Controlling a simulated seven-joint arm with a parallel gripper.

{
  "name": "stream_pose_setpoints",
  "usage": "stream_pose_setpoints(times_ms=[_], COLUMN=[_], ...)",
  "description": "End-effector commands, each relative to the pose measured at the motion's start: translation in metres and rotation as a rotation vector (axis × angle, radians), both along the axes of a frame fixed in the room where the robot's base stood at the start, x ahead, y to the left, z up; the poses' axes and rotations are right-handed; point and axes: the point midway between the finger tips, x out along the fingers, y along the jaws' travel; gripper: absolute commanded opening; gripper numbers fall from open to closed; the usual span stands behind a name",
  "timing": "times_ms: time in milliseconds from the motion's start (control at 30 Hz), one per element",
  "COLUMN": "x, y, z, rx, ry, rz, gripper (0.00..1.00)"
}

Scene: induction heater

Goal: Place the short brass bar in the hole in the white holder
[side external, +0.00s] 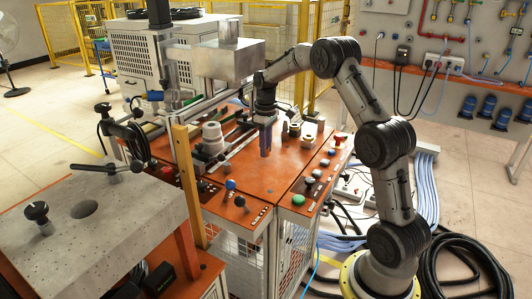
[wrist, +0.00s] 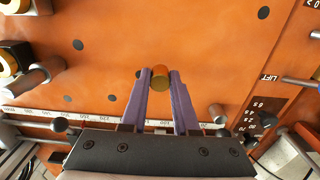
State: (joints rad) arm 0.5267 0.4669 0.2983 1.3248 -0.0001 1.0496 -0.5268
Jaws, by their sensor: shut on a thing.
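My gripper (wrist: 160,75) has two purple fingers shut on a short brass bar (wrist: 160,82), whose round end shows between the fingertips in the wrist view. In the side external view my gripper (side external: 266,150) points down over the orange table top, and the bar cannot be made out there. A pale stepped cylinder (side external: 212,136) stands to the left of my gripper in that view. I cannot tell whether it is the white holder, and no hole in it is clear.
Brass-coloured round parts (side external: 294,130) stand just right of my gripper. A ruled metal rail (wrist: 60,119) crosses the wrist view. Knobs and buttons (side external: 299,200) line the front panel of the orange table (side external: 262,182). A grey slab (side external: 130,215) stands at the front left.

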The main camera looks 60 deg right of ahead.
Motion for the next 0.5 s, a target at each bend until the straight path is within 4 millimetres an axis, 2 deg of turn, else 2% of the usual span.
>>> stream_pose_setpoints(times_ms=[33,133,500], x=[-0.001,-0.001,-0.001], y=[0.001,0.001,0.001], z=[-0.009,-0.019,-0.023], rx=[0.003,0.001,0.001], ry=[0.005,0.002,0.001], rz=[0.000,0.000,0.000], gripper=[0.00,0.00,0.00])
